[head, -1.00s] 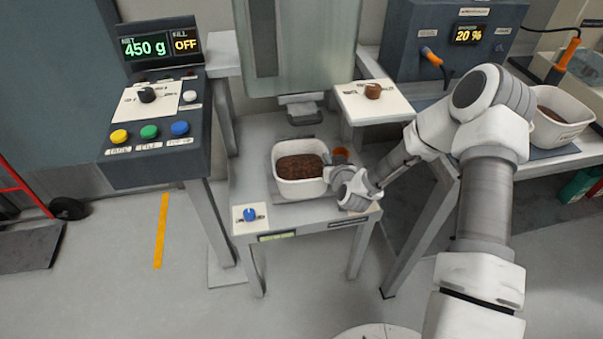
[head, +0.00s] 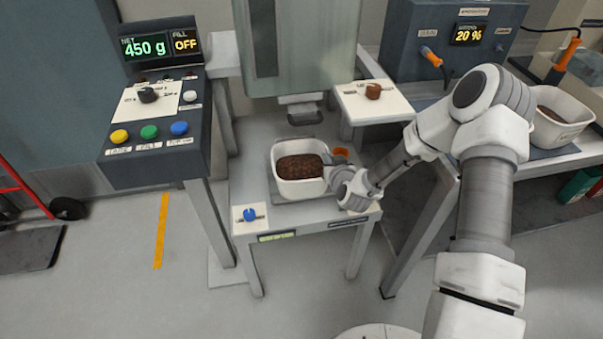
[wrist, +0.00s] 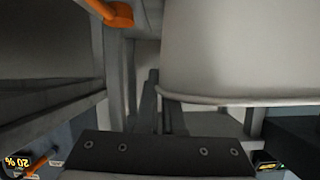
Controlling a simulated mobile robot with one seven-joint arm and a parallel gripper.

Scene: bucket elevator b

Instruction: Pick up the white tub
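The white tub (head: 298,188) holds brown granular material and stands over the middle of the small grey bench, below the spout, roughly upright. My gripper (head: 330,176) is at its right side. In the wrist view the tub's pale wall (wrist: 235,50) and rim fill the upper right. My gripper's dark fingers (wrist: 158,100) are close together at the edge of that wall and appear shut on it. The exact contact is partly hidden, and any gap under the tub is too small to tell.
An orange object (head: 340,154) is just behind my gripper. The spout (head: 300,104) hangs behind the tub. A knob panel (head: 374,100) juts out at the right, and a button console (head: 155,130) stands left. A second white tub (head: 558,130) is on the right bench.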

